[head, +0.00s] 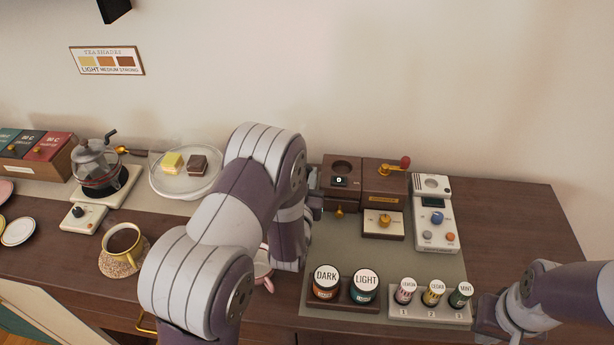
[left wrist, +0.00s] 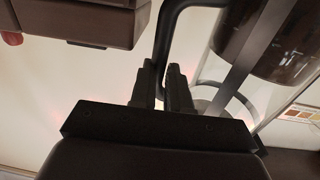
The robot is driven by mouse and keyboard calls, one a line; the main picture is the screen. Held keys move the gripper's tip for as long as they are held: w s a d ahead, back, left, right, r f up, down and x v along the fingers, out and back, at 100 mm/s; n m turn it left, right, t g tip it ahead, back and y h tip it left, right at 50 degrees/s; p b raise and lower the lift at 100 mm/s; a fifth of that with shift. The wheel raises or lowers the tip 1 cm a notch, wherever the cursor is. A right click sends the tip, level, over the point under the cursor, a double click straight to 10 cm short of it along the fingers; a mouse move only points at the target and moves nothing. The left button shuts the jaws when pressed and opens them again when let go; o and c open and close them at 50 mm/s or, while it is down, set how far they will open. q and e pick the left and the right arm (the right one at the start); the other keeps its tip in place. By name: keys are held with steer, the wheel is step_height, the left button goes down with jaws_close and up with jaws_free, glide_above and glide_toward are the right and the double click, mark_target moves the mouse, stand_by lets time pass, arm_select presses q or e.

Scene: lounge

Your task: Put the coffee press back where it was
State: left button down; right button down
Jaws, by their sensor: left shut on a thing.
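In the left wrist view, my left gripper (left wrist: 167,88) is shut on the black handle (left wrist: 165,45) of the coffee press. The press's dark body (left wrist: 280,40) shows at the upper right of that view, cut off by the edge. In the head view, my own left arm hides the press and the left gripper. What lies directly under the press cannot be seen. My right gripper (head: 484,322) is at the lower right of the head view, beside the rack of small jars; its fingers are too unclear to read.
A brown grinder (head: 383,182) and a white scale-like device (head: 434,215) stand on the right half of the counter. DARK and LIGHT jars (head: 345,285) sit in front. A cake plate (head: 186,182), a glass kettle (head: 97,165) and a coffee cup (head: 123,243) are left of my arm.

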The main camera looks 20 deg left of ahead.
arm_select(q)
steer(key=shift+s+f, duration=0.1)
steer(key=c, duration=1.1)
jaws_free()
